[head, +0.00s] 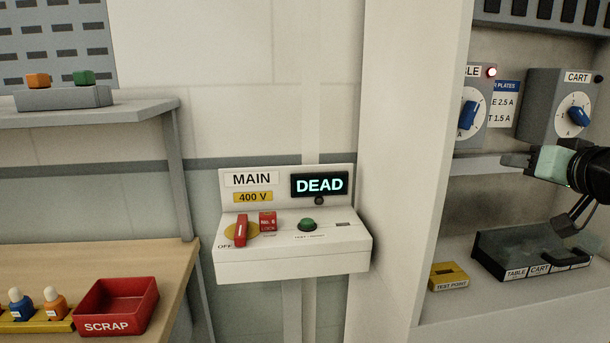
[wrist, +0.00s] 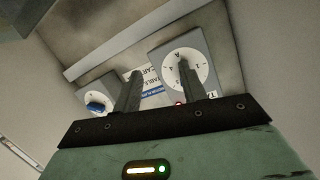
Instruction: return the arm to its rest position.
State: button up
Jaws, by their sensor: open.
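My gripper (head: 512,159) is at the right of the head view, in front of the open cabinet, below and between two dial boxes. It is turned sideways, with its fingers toward the left. In the wrist view my gripper (wrist: 160,70) has two dark fingers spread apart with nothing between them. The TABLE dial (wrist: 199,70) lies beyond the right finger, which hides part of it. The CART dial (wrist: 88,101) with its blue knob is at the left, clear of the fingers. I see no contact with either dial.
The MAIN box (head: 290,262) reads DEAD, with its red handle (head: 241,230) by OFF and a red lock block (head: 267,222). A black tray (head: 530,252) and a yellow TEST POINT block (head: 449,277) are on the cabinet floor. A red SCRAP bin (head: 116,306) is lower left.

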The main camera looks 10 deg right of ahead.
jog(key=s+a+f+n+g, duration=0.1)
jog(key=s+a+f+g, duration=0.25)
jog(key=f, duration=0.35)
jog(key=s+a+f+n+g, duration=0.1)
jog(key=s+a+f+g, duration=0.15)
jog(key=f+g, duration=0.3)
jog(key=s+a+f+n+g, duration=0.1)
jog(key=s+a+f+g, duration=0.25)
jog(key=f, duration=0.35)
jog(key=s+a+n+g, duration=0.1)
jog(key=s+a+n, duration=0.3)
jog(key=s+a, duration=0.3)
jog(key=s+a+r+n+g+y, duration=0.1)
jog(key=s+a+n, duration=0.3)
jog(key=a, duration=0.9)
jog(key=s+g, duration=0.1)
jog(key=s, duration=0.2)
jog(key=shift+y, duration=0.3)
